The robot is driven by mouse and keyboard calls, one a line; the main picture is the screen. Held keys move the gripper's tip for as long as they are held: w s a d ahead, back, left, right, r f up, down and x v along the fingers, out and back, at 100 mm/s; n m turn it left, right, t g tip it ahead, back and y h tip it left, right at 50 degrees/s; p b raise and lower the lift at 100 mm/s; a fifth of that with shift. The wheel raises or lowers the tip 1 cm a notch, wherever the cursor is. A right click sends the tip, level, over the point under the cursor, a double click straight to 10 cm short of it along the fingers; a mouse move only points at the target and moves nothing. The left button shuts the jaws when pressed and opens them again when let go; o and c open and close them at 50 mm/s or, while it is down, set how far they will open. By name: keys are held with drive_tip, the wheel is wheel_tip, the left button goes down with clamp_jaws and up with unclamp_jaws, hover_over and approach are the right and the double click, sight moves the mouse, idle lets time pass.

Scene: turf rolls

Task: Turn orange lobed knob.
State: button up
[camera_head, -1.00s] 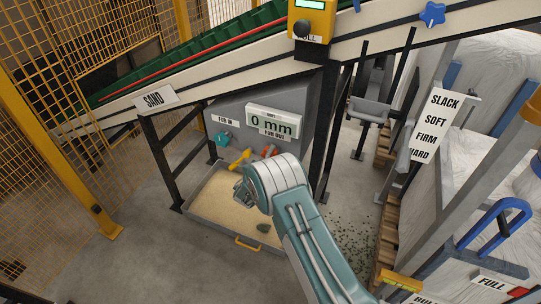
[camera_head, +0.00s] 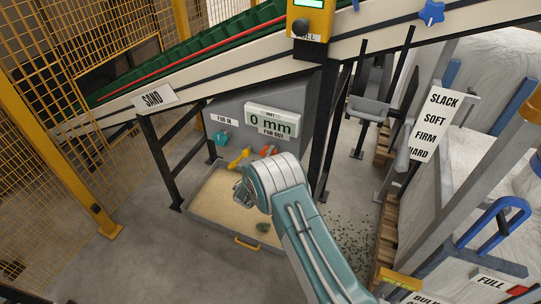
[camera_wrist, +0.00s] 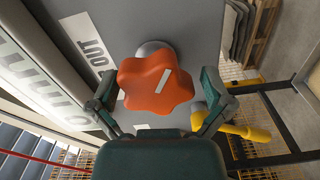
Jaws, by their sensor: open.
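The orange lobed knob (camera_wrist: 158,82) is large in the middle of the wrist view, with a pale bar mark on its face. It is mounted on a grey panel by a grey round base (camera_wrist: 152,48). My gripper (camera_wrist: 158,98) is open, with one finger at each side of the knob. I see some space beside the fingers and cannot tell whether either touches. In the head view only a bit of orange (camera_head: 267,151) shows behind my arm, and my gripper (camera_head: 243,185) is mostly hidden there.
A yellow handle (camera_wrist: 240,128) lies close to the right finger. The panel carries a "0 mm" display (camera_head: 270,123) and a teal knob (camera_head: 221,138). A sand tray (camera_head: 215,215) sits below. A conveyor (camera_head: 200,75) slopes above, with a black post (camera_head: 323,130) to the right.

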drive_tip(key=v, duration=1.2)
drive_tip(key=shift+w, duration=0.1)
